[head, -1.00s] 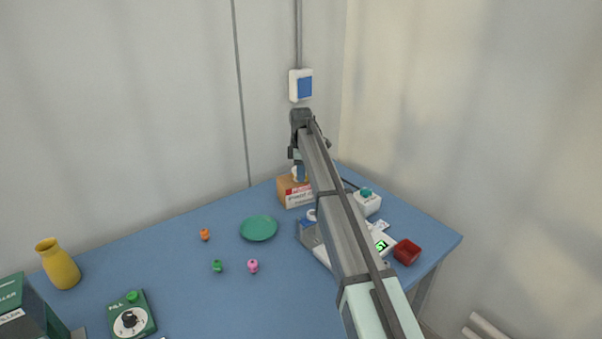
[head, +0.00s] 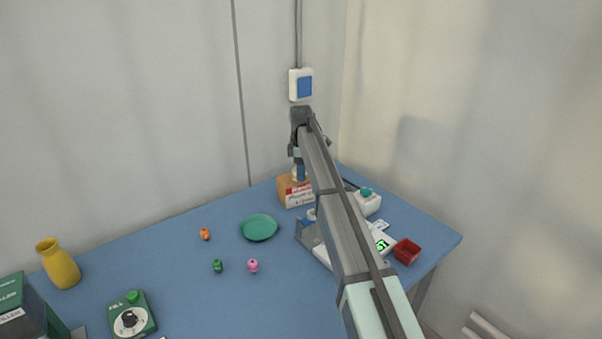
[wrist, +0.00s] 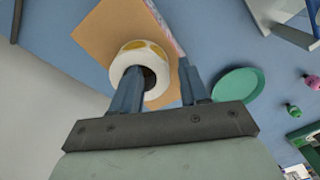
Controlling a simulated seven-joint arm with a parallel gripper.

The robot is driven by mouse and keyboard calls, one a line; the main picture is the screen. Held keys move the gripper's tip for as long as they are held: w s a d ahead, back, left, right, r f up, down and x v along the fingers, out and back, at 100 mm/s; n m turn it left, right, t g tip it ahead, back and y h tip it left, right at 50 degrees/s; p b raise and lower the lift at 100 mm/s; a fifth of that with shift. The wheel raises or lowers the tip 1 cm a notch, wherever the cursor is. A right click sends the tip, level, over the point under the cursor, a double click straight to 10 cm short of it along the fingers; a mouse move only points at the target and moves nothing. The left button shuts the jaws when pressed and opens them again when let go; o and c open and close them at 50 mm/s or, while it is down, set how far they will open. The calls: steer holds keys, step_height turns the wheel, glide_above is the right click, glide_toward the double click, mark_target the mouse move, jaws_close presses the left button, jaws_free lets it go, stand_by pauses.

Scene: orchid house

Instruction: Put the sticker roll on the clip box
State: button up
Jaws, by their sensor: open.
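The clip box (head: 297,198) is a brown cardboard box with a red and white label at the back of the blue table. In the wrist view its brown top (wrist: 98,32) shows. The sticker roll (wrist: 124,56), a white ring with yellow stickers, appears to rest on this top. My gripper (wrist: 160,70) is open above the box. Its left finger overlaps the roll's dark hole, and its right finger is apart from the roll on the other side. In the head view my gripper (head: 299,170) hides most of the roll.
A green plate (head: 259,228) lies left of the box. A grey holder (head: 306,235), a scale (head: 381,241), a white box with a green button (head: 367,203) and a red tray (head: 407,251) stand to the right. The wall is close behind.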

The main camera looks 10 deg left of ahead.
step_height(320, 180, up, 12)
steer(key=shift+f, duration=0.2)
